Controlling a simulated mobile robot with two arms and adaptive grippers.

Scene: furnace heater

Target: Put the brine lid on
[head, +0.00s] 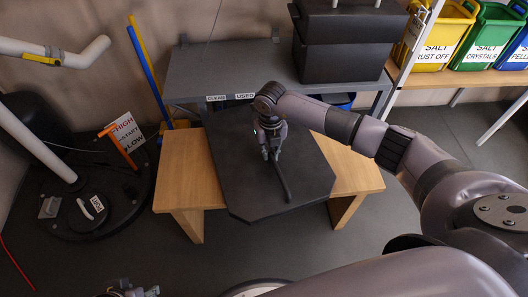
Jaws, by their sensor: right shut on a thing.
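The brine lid (240,190) is a large dark slab with cut corners. It lies flat over a wooden bench, with its front edge reaching past the bench. A dark bar handle (284,184) runs along its top. My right gripper (273,157) points down over the middle of the lid and is shut on the far end of this handle. I cannot tell whether the lid touches the bench or hangs just above it. My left gripper (130,291) shows only partly at the bottom edge, away from the lid; its fingers are unclear. A round pale rim (254,287) shows partly at the bottom.
The wooden bench (180,172) shows on both sides of the lid. A grey shelf (215,75) with "CLEAN" and "USED" labels and a black box (340,45) stand behind. Salt bins (440,35) are at right. A black round base with levers (95,205) stands left.

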